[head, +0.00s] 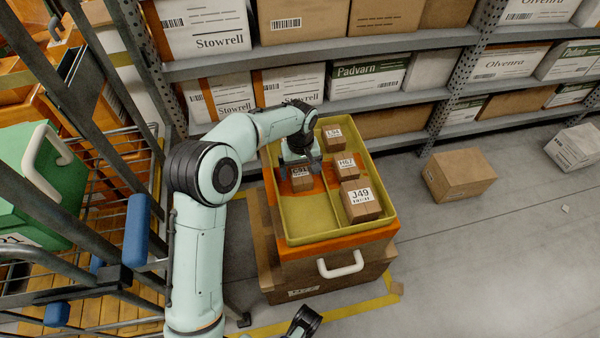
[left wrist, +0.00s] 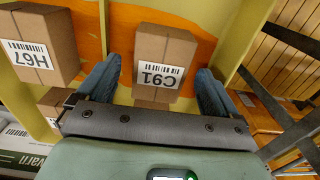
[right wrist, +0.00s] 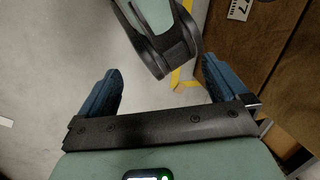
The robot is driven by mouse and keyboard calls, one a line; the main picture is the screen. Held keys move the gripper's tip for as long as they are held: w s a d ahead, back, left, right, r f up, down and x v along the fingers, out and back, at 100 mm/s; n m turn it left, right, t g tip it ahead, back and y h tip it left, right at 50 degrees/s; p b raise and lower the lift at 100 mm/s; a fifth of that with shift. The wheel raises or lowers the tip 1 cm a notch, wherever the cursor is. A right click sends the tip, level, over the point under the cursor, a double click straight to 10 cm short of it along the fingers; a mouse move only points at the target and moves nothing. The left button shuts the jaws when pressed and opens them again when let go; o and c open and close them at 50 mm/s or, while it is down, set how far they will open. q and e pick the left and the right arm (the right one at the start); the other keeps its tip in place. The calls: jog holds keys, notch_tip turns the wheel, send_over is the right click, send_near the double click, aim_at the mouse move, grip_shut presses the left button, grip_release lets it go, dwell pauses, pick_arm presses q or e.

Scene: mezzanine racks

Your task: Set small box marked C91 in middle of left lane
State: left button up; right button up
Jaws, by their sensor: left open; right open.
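In the left wrist view the C91 box (left wrist: 163,62) lies between my left gripper's (left wrist: 157,68) two blue fingers. The gripper is open, with a visible gap on each side of the box. The lane floor shows orange and yellow around it. My right gripper (right wrist: 160,70) is open and empty above the grey floor, away from the tray.
The right lane holds the boxes J49 (head: 361,201) and H67 (head: 346,165), and another small box (head: 335,145) farther back. A loose carton (head: 458,175) lies on the floor at right. Racks stand behind. A wire cart with a green crate (head: 45,190) is at left.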

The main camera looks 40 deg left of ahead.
aim_at(300, 172)
pick_arm(q)
notch_tip(300, 172, up, 10)
jog(key=p, duration=0.2)
jog(key=shift+f, duration=0.25)
pick_arm(e)
jog(key=shift+g, duration=0.6)
jog(key=s+r, duration=0.1)
jog(key=s+a+r, duration=0.1)
jog(key=s, duration=0.1)
jog(key=shift+a+r, duration=0.2)
jog(key=shift+r, duration=0.15)
